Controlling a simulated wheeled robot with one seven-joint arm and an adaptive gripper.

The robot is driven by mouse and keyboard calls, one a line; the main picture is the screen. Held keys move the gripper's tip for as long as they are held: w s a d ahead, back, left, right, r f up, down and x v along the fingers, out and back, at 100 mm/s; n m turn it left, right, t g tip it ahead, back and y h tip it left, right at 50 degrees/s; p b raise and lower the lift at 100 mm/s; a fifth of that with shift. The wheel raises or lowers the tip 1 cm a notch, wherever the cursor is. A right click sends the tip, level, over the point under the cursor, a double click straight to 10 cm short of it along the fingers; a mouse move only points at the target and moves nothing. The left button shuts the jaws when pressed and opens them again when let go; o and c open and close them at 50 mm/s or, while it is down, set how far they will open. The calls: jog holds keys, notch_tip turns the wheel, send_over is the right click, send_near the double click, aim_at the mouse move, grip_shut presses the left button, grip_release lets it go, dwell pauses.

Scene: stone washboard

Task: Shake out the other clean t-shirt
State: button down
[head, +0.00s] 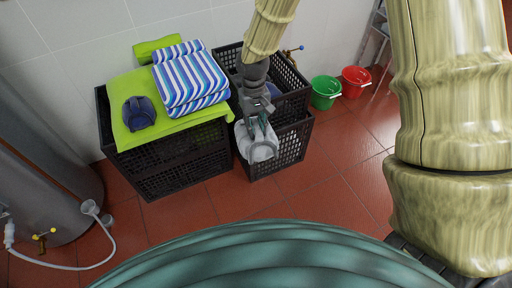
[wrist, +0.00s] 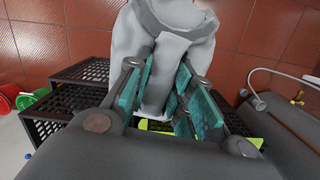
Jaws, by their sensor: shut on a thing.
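My gripper (head: 258,130) is shut on a pale grey-white cloth, likely the t-shirt (head: 262,152). The cloth hangs bunched just below the fingers, in front of the right-hand black crate. In the wrist view, a fold of the t-shirt (wrist: 160,78) is pinched between the teal finger pads of my gripper (wrist: 168,98). The rest of the cloth drapes beyond the fingertips, and its full shape cannot be made out.
A left black crate stack (head: 178,165) carries a lime green towel (head: 192,122), a striped towel (head: 190,82) and a dark blue item (head: 139,113). The right black crate (head: 290,150) holds something blue. Green (head: 324,92) and red (head: 354,82) buckets stand right. Red floor in front is clear.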

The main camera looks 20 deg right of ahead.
notch_tip(320, 180, up, 13)
notch_tip(320, 180, down, 20)
dwell(0.3)
dwell(0.4)
dwell(5.1)
dwell(0.4)
